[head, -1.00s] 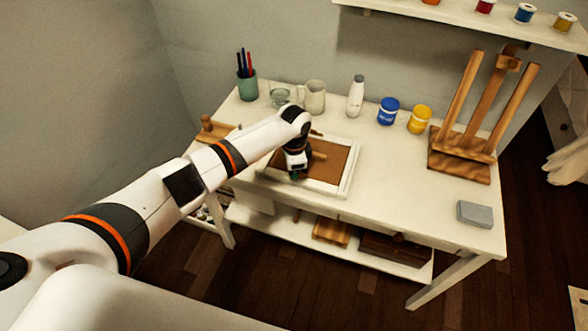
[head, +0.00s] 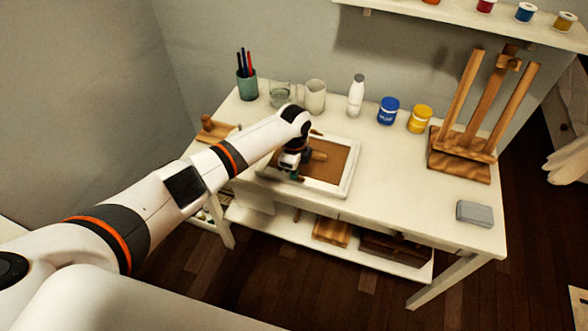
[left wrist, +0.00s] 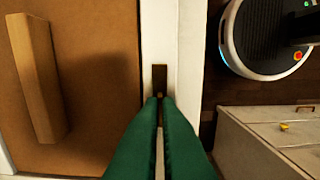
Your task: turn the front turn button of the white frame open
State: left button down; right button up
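The white frame (head: 347,178) lies back up on the table with its brown backing board (head: 333,158) showing. In the left wrist view, its white rail (left wrist: 188,60) runs up the picture beside the board (left wrist: 95,120). The small dark brown turn button (left wrist: 159,76) lies lengthwise along this rail, with a pale spot near the fingertips. My left gripper (left wrist: 159,102) has its green fingers close together, with the button's near part in the narrow gap between them. In the head view my left gripper (head: 296,176) is over the frame's front rail. My right gripper is not in view.
A wooden piece (left wrist: 40,78) stands up from the board. A wooden easel (head: 462,165) stands right. The table's middle right is clear.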

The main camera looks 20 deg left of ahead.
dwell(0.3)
pick_arm(q)
jog(key=c, duration=1.6)
grip_release()
jog(key=shift+c, duration=0.2)
notch_tip(320, 180, up, 12)
jog(key=shift+b, duration=0.45)
